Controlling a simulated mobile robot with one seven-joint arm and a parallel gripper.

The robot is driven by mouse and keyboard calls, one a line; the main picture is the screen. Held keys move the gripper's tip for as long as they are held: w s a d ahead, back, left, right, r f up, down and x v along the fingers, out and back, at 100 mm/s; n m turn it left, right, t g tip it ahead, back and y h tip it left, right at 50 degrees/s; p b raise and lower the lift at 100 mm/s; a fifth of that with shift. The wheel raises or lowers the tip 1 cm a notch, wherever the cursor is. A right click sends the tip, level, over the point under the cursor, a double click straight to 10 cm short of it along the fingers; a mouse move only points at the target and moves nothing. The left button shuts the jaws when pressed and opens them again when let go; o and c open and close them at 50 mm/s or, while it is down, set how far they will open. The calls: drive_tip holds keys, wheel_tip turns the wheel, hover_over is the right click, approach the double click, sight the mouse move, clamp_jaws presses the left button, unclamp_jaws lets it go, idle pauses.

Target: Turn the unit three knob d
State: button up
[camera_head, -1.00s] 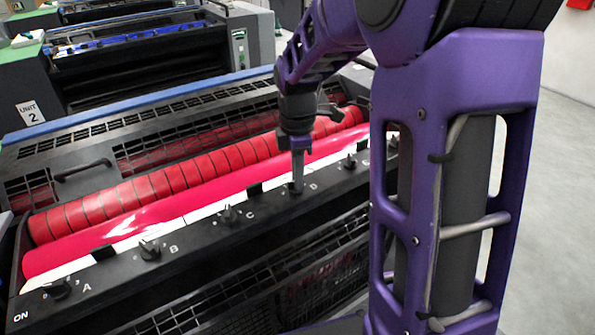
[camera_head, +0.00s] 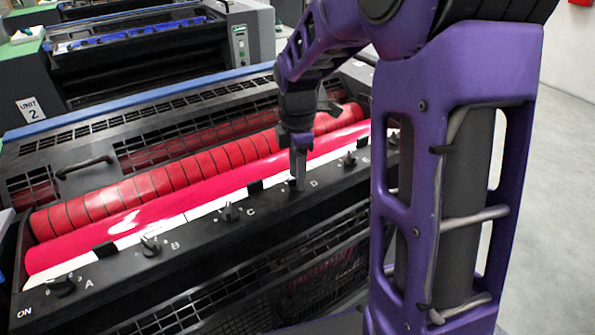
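A dark rail with a row of small knobs runs along the front of the nearest ink unit, with white letters A, B, C and D beside them. My gripper (camera_head: 298,184) points down at the knob position left of the letter D, its fingertips at the rail. Knob D is hidden behind the fingers. The fingers look like one narrow piece from this side, so I cannot tell whether they are shut on the knob. Knob A (camera_head: 64,286), knob B (camera_head: 151,245) and knob C (camera_head: 230,211) stand free to the left. No unit number shows on this nearest unit.
A ribbed red roller (camera_head: 160,183) and a smooth pink-red roller (camera_head: 150,216) lie just behind the rail. Another knob (camera_head: 350,158) stands right of D. A "UNIT 2" label (camera_head: 31,109) is on the machine behind. Grey floor (camera_head: 560,190) is open at the right.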

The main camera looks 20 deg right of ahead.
wheel_tip(320, 180, up, 17)
drive_tip(key=p, duration=0.1)
drive_tip(key=shift+r+p, duration=0.2)
drive_tip(key=shift+p, duration=0.2)
idle(0.4)
